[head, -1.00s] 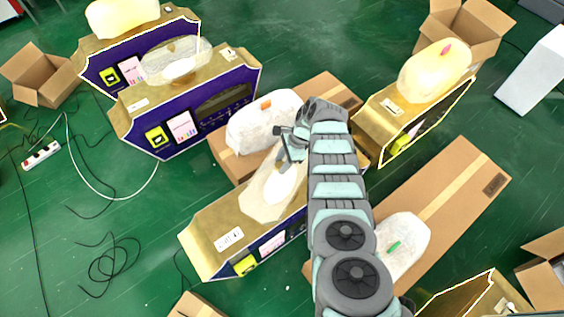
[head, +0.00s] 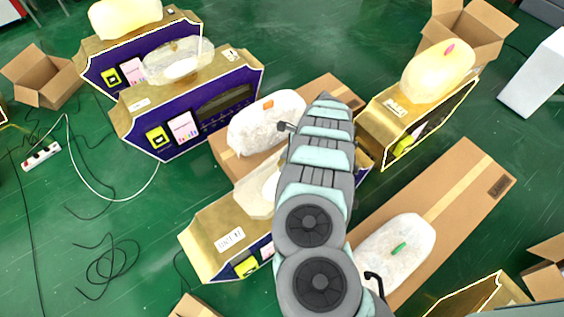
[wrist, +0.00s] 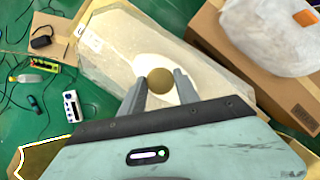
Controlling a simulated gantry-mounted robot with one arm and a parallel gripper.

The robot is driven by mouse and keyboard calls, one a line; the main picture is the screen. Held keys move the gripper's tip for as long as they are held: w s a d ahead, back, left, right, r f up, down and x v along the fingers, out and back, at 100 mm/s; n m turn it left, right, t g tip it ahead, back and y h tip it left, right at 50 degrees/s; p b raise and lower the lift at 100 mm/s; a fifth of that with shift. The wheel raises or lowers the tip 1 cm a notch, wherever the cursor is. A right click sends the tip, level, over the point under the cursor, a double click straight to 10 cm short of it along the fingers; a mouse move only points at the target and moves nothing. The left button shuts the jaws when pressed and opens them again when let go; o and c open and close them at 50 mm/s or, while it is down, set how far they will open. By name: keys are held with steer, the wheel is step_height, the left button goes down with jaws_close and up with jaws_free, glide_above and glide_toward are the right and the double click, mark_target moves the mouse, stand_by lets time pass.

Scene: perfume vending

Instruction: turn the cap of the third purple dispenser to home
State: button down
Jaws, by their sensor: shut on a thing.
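The third purple dispenser (head: 218,240), gold on top with a purple front, stands in front in the head view, partly covered by my arm. Its pale translucent top (head: 252,195) shows left of the arm. In the wrist view, a round gold cap (wrist: 160,79) sits over the white, rounded part of that top (wrist: 120,45). My gripper (wrist: 160,84) is shut on the cap, one finger on each side. The gripper and the cap are hidden behind my arm in the head view.
Two purple dispensers (head: 190,120) stand behind left. Cardboard boxes (head: 455,215) with white wrapped bundles (head: 265,122) lie behind and to the right. A gold dispenser (head: 415,100) stands back right. Cables and a power strip (head: 41,156) lie on the green floor, left.

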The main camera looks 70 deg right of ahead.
steer(key=shift+s+m+h, duration=0.1)
steer(key=shift+m+h, duration=0.2)
steer(key=shift+m, duration=0.4)
steer(key=c, duration=0.9)
jaws_free()
steer(key=shift+r+p, duration=0.3)
steer(key=shift+r, duration=0.25)
steer(key=p+v, duration=0.1)
steer(key=v, duration=0.2)
steer(key=p+v, duration=0.1)
steer(key=v, duration=0.5)
steer(key=shift+s+r+p, duration=0.25)
steer(key=shift+s+p, duration=0.15)
